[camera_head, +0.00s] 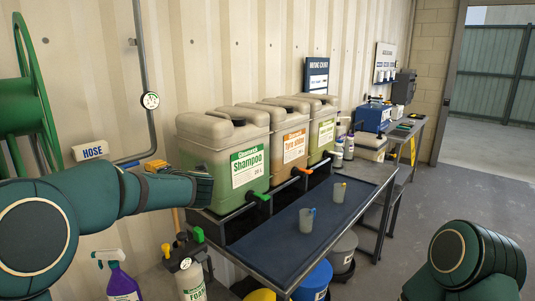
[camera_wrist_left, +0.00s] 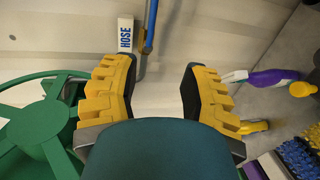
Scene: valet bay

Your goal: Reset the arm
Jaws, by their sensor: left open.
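My left arm comes in from the left and ends in front of the wall, beside the shampoo container (camera_head: 236,155). My left gripper (camera_wrist_left: 160,66) is open and empty in the left wrist view, with yellow ridged pads set wide apart. In the head view the gripper is largely hidden by my own wrist. My right arm (camera_head: 468,258) shows at the lower right as a dark teal link. Its gripper is not in view.
Several large containers stand on a rack with a blue tray (camera_head: 275,247) below their taps. Two cups (camera_head: 306,220) stand on the tray. A foam sprayer (camera_head: 188,270) and a purple bottle (camera_head: 120,280) are below my left arm. A green hose reel (camera_wrist_left: 45,120) is nearby.

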